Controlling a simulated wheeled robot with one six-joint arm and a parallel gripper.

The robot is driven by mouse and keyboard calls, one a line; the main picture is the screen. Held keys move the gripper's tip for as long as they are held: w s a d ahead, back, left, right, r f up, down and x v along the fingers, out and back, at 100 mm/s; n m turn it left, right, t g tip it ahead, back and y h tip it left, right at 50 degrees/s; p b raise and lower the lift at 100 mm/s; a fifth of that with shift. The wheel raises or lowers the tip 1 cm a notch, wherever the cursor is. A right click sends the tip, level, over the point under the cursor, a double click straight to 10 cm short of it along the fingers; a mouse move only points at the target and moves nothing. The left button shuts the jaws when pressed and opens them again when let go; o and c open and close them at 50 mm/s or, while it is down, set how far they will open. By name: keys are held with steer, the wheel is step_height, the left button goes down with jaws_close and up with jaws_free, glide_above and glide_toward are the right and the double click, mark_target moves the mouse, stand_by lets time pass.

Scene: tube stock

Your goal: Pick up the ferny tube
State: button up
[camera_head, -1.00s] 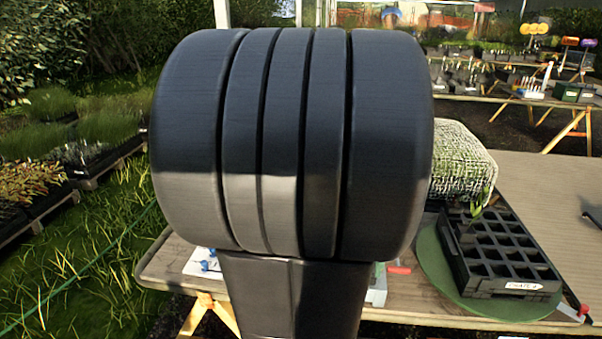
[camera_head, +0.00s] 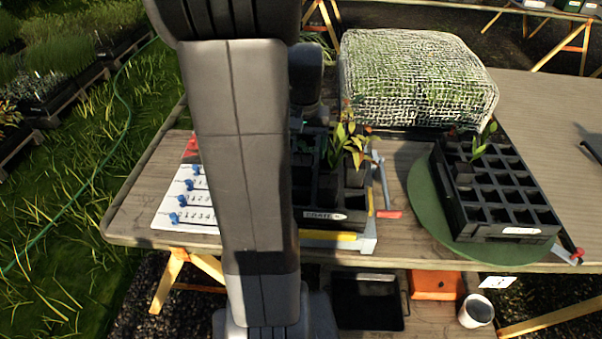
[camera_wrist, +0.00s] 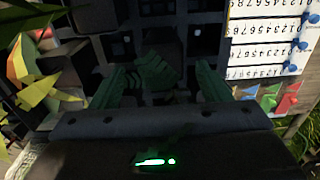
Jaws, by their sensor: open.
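In the wrist view a dark green, feathery plant (camera_wrist: 155,72), which looks like the ferny tube's foliage, shows in the black crate between my fingers. My gripper (camera_wrist: 162,84) is open, with one finger on each side of this foliage. The view is dark, and I cannot tell whether the fingers touch it. The tube body below the leaves is not clear. In the head view the crate (camera_head: 325,217) stands on the bench, and my arm covers its left part and hides my gripper.
Leafy plants (camera_head: 350,146) stand in the crate's right side. A green round mat (camera_head: 425,205) bears another black tray (camera_head: 505,232) with one seedling (camera_head: 482,142). A mesh-covered block (camera_head: 415,80) lies behind. A numbered board (camera_head: 185,205) lies left. The bench's far right is mostly clear.

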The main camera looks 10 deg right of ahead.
mark_target(302, 159)
steer(key=shift+a+f, duration=0.15)
steer(key=shift+f, duration=2.95)
steer(key=shift+c, duration=0.4)
steer(key=c, duration=1.1)
